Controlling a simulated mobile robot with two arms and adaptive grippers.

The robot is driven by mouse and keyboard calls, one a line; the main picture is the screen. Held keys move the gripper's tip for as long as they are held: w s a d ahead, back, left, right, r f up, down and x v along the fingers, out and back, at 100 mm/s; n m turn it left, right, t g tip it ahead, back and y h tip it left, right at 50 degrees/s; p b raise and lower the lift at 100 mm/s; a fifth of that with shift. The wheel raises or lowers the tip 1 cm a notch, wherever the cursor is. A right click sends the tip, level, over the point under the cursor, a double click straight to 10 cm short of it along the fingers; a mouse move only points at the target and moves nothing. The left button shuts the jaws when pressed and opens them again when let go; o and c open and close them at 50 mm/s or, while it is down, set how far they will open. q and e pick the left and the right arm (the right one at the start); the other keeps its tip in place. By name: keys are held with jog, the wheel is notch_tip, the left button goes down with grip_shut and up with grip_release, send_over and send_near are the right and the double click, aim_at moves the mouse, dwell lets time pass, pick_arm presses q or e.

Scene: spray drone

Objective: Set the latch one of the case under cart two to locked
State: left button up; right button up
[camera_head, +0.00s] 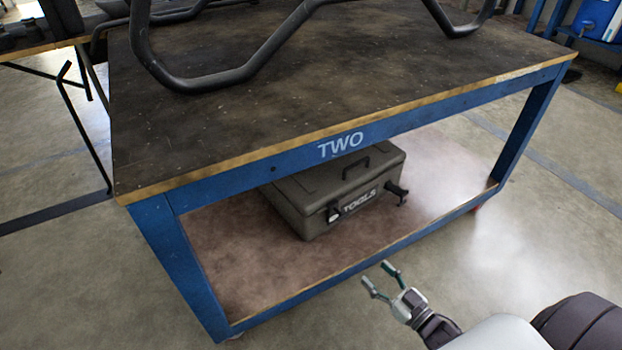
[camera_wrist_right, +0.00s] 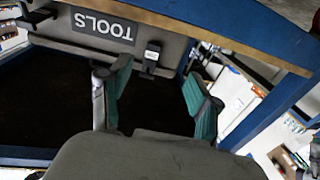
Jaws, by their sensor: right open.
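The grey-brown case (camera_head: 318,186) marked TOOLS sits on the lower shelf of the blue cart marked TWO (camera_head: 300,150). Its front carries a left latch (camera_head: 333,214) with a pale patch and a dark right latch (camera_head: 397,190) that juts outward. Which one is latch one I cannot tell. My right gripper (camera_head: 378,274) is open and empty, outside the cart's near lower rail. In the right wrist view, the case (camera_wrist_right: 60,30) appears upside down, with one latch (camera_wrist_right: 151,57) ahead between the open fingers (camera_wrist_right: 156,82), apart from them. My left gripper is out of view.
The tabletop above overhangs the case, and a black bent tube frame (camera_head: 270,50) lies on it. The lower rail (camera_head: 350,272) and right leg (camera_head: 525,130) bound the opening. The shelf around the case is bare. Floor to the right is clear.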

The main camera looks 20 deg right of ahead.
jog(key=w+a+r+n+t+y+p, duration=0.1)
jog(key=a+r+t+y+p, duration=0.1)
jog(key=a+r, duration=0.55)
jog(key=w+a+r+n+t+y+p, duration=0.15)
jog(key=a+r, duration=0.35)
jog(key=r, duration=0.6)
jog(key=s+a+r+t+y+p, duration=0.1)
jog(key=a+r+t+y, duration=0.1)
jog(key=r, duration=0.8)
jog(key=s+a+r+t+y+p, duration=0.2)
jog(key=a+r, duration=0.2)
jog(key=r, duration=0.6)
jog(key=shift+a+r, duration=0.25)
jog(key=shift+s+n, duration=0.15)
jog(key=shift+n, duration=0.1)
